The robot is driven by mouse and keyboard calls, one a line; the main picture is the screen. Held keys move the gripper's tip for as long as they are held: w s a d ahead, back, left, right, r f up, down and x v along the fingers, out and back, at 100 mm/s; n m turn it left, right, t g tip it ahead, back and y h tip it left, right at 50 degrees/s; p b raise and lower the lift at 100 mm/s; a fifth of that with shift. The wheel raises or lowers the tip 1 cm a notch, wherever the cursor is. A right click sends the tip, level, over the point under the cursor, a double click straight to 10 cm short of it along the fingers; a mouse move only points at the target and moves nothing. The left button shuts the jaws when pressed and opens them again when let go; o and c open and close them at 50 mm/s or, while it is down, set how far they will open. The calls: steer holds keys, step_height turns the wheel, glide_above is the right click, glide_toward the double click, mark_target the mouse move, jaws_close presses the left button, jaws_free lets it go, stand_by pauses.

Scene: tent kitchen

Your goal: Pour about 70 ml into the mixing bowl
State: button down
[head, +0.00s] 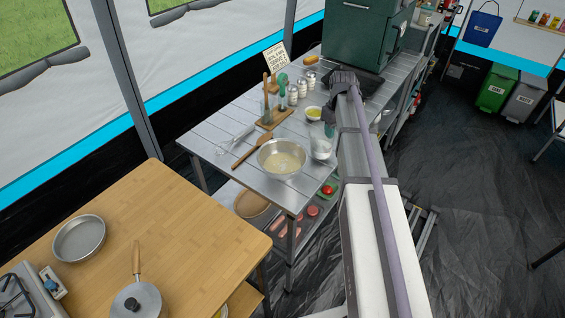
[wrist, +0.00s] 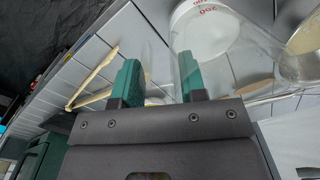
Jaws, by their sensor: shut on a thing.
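The steel mixing bowl (head: 281,172) stands on the slatted metal table with a pale mixture inside. A clear measuring cup (head: 321,149) with white contents is just right of the bowl in the head view. In the wrist view the clear cup (wrist: 232,75) shows red markings and a white disc of contents at the top. My gripper (wrist: 158,82) has green fingers and is shut on the cup at its near side; the exact grip is hard to see. In the head view my gripper (head: 329,116) is above and behind the cup, partly hidden by my arm.
A wooden spoon (head: 252,151) and a whisk (head: 235,139) lie left of the bowl. A small bowl with yellow contents (head: 313,113), several jars (head: 292,94) and a utensil stand (head: 274,120) are behind. A green oven-like box (head: 361,40) stands at the back.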

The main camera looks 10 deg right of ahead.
steer(key=shift+d+f+y, duration=0.2)
steer(key=shift+f+y, duration=0.2)
steer(key=shift+f, duration=0.05)
stand_by(1.2)
